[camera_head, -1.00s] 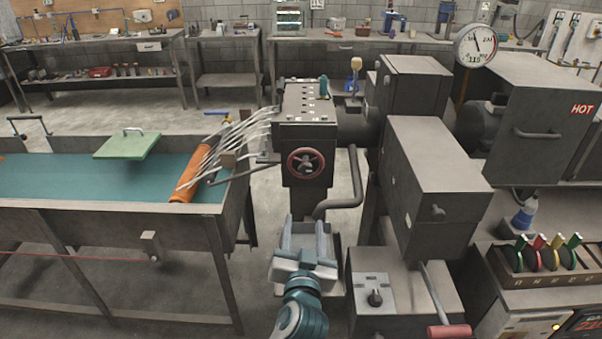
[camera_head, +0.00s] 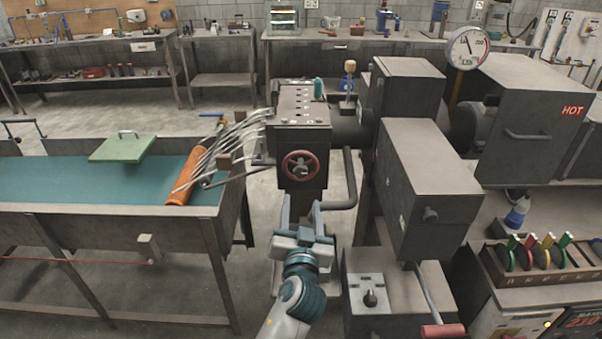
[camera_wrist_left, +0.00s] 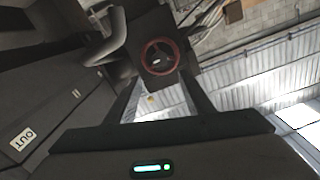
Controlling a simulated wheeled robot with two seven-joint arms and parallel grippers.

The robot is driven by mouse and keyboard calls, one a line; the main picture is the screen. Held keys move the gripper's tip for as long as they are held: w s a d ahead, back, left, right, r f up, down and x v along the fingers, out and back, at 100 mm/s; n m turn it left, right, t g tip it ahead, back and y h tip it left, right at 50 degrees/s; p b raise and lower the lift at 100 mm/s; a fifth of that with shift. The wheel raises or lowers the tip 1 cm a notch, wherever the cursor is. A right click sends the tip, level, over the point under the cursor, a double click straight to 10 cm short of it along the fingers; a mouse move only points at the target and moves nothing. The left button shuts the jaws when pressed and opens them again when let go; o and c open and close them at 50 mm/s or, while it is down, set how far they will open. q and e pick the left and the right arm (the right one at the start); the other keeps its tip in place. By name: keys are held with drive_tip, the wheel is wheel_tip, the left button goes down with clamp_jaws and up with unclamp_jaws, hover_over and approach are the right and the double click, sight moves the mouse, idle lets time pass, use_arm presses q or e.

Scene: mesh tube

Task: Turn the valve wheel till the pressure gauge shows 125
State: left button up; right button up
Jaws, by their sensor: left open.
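The valve wheel (camera_head: 300,165) is a small dark-red ring with spokes on the front face of the dark machine block. It also shows in the left wrist view (camera_wrist_left: 159,57), ahead of the fingertips. The round white pressure gauge (camera_head: 468,47) stands at the upper right; its needle points up and to the left, and its numbers are too small to read. My left gripper (camera_head: 302,206) is open and empty, just below and in front of the wheel, apart from it. In the left wrist view its two fingers (camera_wrist_left: 160,92) stand spread below the wheel. My right gripper is not in view.
A bent pipe (camera_head: 350,185) runs close to the right of the wheel. Silvery strands (camera_head: 225,145) and an orange roller (camera_head: 186,176) lie to the left, by the teal-bedded trough (camera_head: 90,182). A grey control box (camera_head: 400,295) stands right of my left arm.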

sight(301, 172)
use_arm(q)
drive_tip(key=w+p, duration=0.3)
drive_tip(key=w, duration=0.9)
drive_tip(key=shift+w, duration=0.4)
drive_tip(key=c, duration=1.1)
